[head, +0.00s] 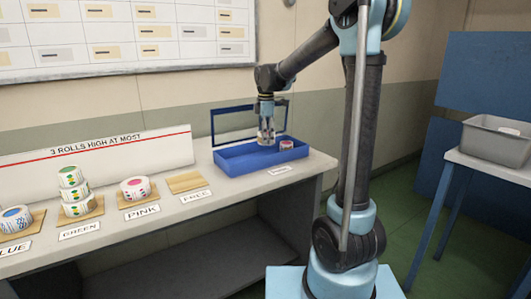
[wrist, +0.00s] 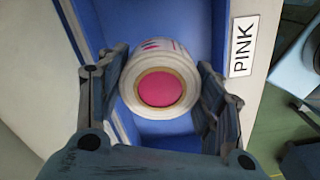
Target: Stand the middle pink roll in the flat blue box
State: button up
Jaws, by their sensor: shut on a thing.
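A white roll with a pink core (wrist: 160,90) is between the fingers of my gripper (wrist: 162,100), which is shut on it. In the wrist view its round end faces the camera, over the blue floor of the box. In the head view my gripper (head: 266,138) reaches down into the flat blue box (head: 240,160), near its middle; the held roll is mostly hidden there. I cannot tell whether it touches the box floor. One more pink roll (head: 135,187) sits on the board labelled PINK.
Green rolls (head: 74,190) are stacked on their board, with a blue roll (head: 14,219) farther left. The board labelled FREE (head: 187,182) is empty. A dark blue frame (head: 228,118) stands behind the box. A grey bin (head: 495,142) is on the right-hand table.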

jog(key=shift+f, duration=3.25)
jog(key=o, duration=1.1)
jog(key=shift+f, duration=0.1)
